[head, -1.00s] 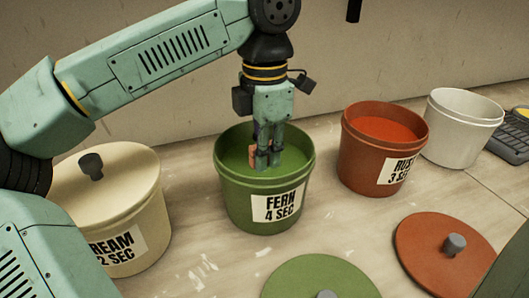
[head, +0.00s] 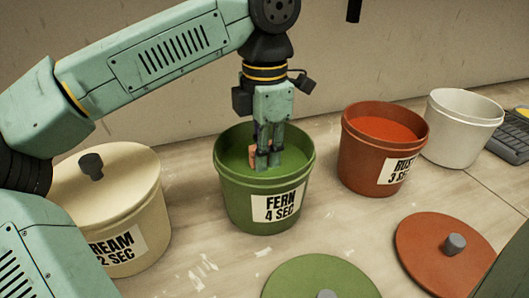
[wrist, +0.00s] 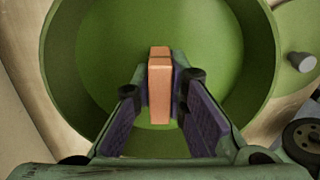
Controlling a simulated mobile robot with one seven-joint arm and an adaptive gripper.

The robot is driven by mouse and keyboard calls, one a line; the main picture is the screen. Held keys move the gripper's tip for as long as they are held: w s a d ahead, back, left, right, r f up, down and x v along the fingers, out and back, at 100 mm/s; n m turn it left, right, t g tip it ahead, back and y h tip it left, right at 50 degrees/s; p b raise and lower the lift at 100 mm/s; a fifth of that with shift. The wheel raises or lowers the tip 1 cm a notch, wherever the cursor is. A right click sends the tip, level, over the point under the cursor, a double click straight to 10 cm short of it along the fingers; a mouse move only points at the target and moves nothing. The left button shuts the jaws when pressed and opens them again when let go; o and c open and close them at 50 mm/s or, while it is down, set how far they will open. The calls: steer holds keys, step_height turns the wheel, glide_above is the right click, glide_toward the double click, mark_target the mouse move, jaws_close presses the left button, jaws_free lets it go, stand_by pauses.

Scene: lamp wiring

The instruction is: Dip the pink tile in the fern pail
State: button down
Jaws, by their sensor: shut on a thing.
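The fern pail (head: 262,200) is green, open and labelled "FERN 4 SEC". It stands in the middle of the head view with green liquid inside. My gripper (head: 268,162) points down inside its rim, fingertips near the liquid. In the wrist view my gripper (wrist: 160,100) is shut on a pinkish-orange tile (wrist: 159,75), held upright between the two pads over the green. The tile shows only as a small patch in the head view (head: 253,158), beside the fingers. I cannot tell whether its lower end is in the liquid.
A lidded cream pail (head: 115,210) stands left, and an open rust pail (head: 372,160) stands right. A green lid (head: 320,272) and a rust lid (head: 440,268) lie in front on the table.

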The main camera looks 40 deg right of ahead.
stand_by(0.4)
step_height(320, 180, up, 6)
steer(key=p, duration=0.5)
steer(key=shift+r, duration=0.1)
steer(key=shift+r, duration=0.1)
stand_by(0.8)
step_height(320, 180, up, 2)
steer(key=shift+r+p, duration=0.15)
steer(key=shift+p, duration=1.1)
steer(key=shift+r, duration=1.25)
